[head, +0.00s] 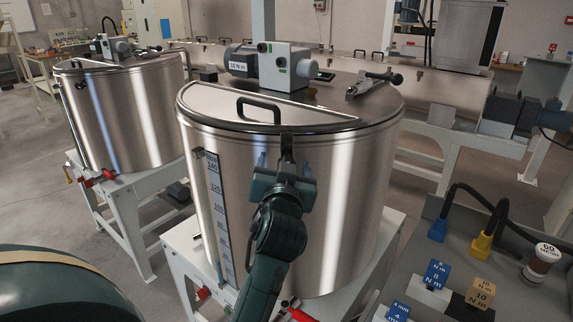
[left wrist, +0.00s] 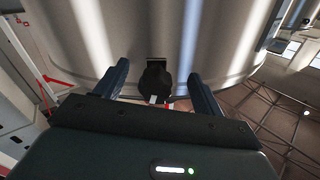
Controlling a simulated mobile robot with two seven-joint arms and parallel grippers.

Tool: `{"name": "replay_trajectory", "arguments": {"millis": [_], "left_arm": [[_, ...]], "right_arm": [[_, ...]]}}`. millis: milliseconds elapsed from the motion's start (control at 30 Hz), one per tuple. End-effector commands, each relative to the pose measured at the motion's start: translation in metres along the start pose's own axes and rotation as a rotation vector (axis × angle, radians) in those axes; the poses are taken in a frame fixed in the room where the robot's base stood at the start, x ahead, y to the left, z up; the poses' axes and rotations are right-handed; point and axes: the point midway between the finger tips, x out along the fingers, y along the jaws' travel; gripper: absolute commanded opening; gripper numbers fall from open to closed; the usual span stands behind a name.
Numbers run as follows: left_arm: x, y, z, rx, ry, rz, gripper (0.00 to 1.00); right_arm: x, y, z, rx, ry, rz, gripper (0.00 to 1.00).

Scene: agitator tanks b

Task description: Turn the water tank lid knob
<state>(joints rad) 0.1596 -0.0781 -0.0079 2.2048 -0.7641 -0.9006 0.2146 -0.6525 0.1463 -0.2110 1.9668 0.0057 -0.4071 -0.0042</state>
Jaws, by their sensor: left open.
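The near steel water tank (head: 345,190) stands upright on a white frame, its lid (head: 215,98) closed with a black bar handle (head: 258,104) on top. A dark latch with a knob (head: 287,149) hangs at the front rim below the lid. In the left wrist view the black knob (left wrist: 155,80) stands out from the tank wall (left wrist: 150,35). My left gripper (head: 284,166) is in front of the tank wall at the knob. Its fingers (left wrist: 161,85) are open, one on each side of the knob, with gaps showing. The knob is partly hidden in the head view. My right gripper is out of view.
A motor unit (head: 270,66) sits on top of the tank. A level scale (head: 215,215) runs down its front left. A second tank (head: 125,115) stands at left. A dark bench with labelled blocks (head: 436,274) and cables is at lower right. A long steel vessel (head: 440,88) lies behind.

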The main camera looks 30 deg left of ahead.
Motion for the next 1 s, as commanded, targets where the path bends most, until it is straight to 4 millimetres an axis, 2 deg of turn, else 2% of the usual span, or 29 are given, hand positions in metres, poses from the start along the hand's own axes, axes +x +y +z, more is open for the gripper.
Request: {"name": "replay_trajectory", "arguments": {"millis": [33,267,800,1000], "left_arm": [[-0.002,0.004,-0.004,-0.041,-0.002,0.003,0.69],[-0.007,0.004,-0.004,-0.041,-0.001,0.003,0.69],[-0.052,0.008,0.001,-0.032,-0.012,0.014,0.69],[-0.062,0.008,0.001,-0.030,-0.013,0.013,0.69]], "right_arm": [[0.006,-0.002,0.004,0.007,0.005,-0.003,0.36],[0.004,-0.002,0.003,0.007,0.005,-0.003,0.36],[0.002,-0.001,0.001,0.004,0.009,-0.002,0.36],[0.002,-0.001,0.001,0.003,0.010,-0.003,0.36]]}}
